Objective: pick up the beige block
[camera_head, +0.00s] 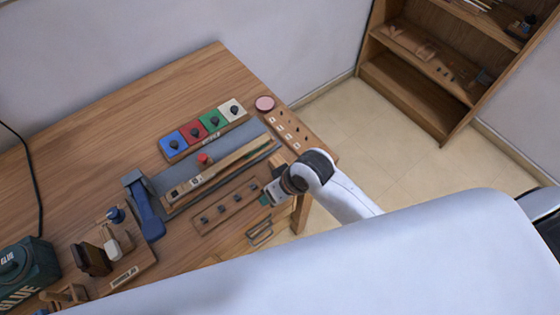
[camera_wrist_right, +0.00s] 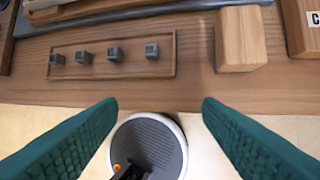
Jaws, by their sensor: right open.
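A beige wooden block (camera_wrist_right: 240,40) stands near the table's front edge in the right wrist view. It lies ahead of my right gripper's right finger, apart from it. In the head view the right gripper (camera_head: 267,198) is at the table's front edge, right of the tray with small dark pegs. My left gripper is not in view.
A narrow wooden tray (camera_head: 228,206) with several pegs lies beside the block. Behind it is a long beige bar (camera_head: 222,166) on a grey bed. Blue, red, green and cream knobbed tiles (camera_head: 203,129) stand farther back. A blue tool (camera_head: 146,210) is left. The back-left tabletop (camera_head: 100,130) is clear.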

